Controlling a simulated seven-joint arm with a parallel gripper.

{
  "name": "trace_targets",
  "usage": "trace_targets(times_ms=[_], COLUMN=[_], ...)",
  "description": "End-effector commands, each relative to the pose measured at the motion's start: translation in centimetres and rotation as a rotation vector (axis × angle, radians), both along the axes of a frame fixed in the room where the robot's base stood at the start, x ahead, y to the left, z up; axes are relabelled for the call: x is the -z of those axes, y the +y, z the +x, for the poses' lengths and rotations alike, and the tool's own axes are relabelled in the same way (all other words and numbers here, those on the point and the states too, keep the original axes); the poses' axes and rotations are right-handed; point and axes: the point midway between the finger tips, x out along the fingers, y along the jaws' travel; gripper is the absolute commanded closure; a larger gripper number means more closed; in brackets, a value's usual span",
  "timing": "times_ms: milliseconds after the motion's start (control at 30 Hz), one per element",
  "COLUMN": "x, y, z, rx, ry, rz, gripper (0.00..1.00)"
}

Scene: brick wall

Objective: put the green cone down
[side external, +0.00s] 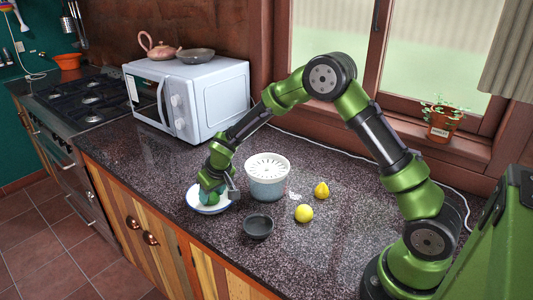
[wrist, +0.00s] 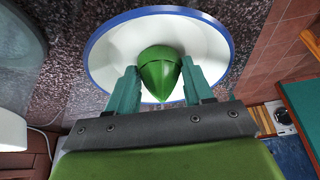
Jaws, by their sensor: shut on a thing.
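The green cone (wrist: 160,74) is between the two teal fingers of my gripper (wrist: 160,84), which is shut on it. In the side external view my gripper (side external: 211,192) is low over the plate (side external: 213,209) near the counter's front edge. The green cone (side external: 213,199) shows there as a small green shape at the fingers. I cannot tell whether the cone touches the plate.
A white juicer (side external: 267,180) stands right of the plate. A dark bowl (side external: 258,228) and two yellow lemons, one nearer (side external: 304,214) and one farther (side external: 322,190), are on the dark counter. A white microwave (side external: 190,95) stands behind. The counter's front edge is close to the plate.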

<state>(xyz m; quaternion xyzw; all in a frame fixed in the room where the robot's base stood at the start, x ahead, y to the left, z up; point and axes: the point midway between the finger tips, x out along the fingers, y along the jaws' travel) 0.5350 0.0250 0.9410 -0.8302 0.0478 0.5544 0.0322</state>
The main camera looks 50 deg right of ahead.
Motion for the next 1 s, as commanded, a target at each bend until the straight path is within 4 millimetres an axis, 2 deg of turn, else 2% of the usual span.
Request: trace_targets(times_ms=[200, 233, 367, 733, 867, 1000], x=[0.4, 0.3, 0.3, -0.2, -2.0, -4.9], y=[0.0, 0.0, 0.0, 0.0, 0.0, 0.2], z=[0.0, 0.0, 0.0, 0.0, -0.7, -1.8], rx=[0.000, 0.000, 0.001, 0.001, 0.002, 0.002], ry=[0.001, 0.000, 0.001, -0.001, -0.004, -0.005], rz=[0.000, 0.000, 0.000, 0.000, 0.000, 0.000], gripper=[0.78, 0.44, 0.24, 0.23, 0.23, 0.23])
